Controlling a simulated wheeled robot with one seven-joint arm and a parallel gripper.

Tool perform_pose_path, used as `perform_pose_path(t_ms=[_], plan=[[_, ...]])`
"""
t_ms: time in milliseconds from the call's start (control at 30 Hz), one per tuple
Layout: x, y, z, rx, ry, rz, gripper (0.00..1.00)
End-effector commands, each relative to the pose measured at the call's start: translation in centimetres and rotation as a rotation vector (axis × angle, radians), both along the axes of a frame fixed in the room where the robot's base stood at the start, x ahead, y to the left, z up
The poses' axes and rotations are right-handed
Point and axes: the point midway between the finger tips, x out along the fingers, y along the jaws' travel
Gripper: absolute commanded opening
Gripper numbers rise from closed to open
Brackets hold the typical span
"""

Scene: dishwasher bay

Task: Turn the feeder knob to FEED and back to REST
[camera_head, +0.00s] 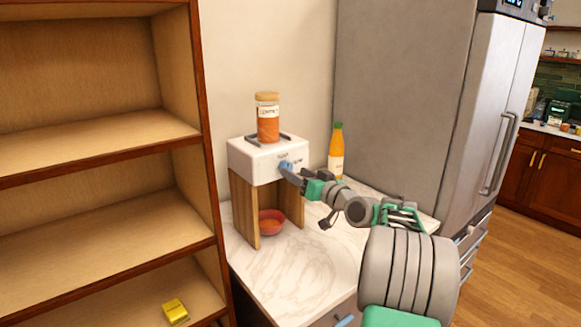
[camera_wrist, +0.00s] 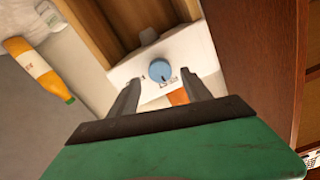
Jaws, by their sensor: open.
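The feeder (camera_head: 241,160) is a white box on wooden side panels, standing on the marble counter. Its blue knob (camera_wrist: 159,72) sits on the white front face, with small dark lettering around it. In the head view the knob (camera_head: 285,167) is partly hidden by my gripper. My gripper (camera_wrist: 162,88) is open, with one finger on each side of the knob in the wrist view. I cannot tell whether the fingers touch it. A jar with orange contents (camera_head: 268,120) stands on top of the feeder, and a red bowl (camera_head: 271,221) sits beneath it.
An orange bottle (camera_head: 336,152) stands on the counter right of the feeder, close to my arm. A wooden shelf unit (camera_head: 110,145) is at the left, with a yellow box (camera_head: 175,311) low down. A large grey fridge (camera_head: 405,90) stands behind at the right. The front counter (camera_head: 290,270) is clear.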

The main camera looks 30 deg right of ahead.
Motion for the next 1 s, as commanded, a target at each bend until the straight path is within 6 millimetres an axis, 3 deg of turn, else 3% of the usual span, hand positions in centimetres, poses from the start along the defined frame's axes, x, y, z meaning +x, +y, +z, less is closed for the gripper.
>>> perform_pose_path(t_ms=[200, 467, 1000], plan=[[3.2, 0.5, 0.1, 0.001, 0.001, 0.000, 0.57], [3.5, 0.5, 0.0, 0.000, 0.001, -0.002, 0.57], [3.5, 0.5, 0.0, 0.000, 0.002, -0.001, 0.14]])
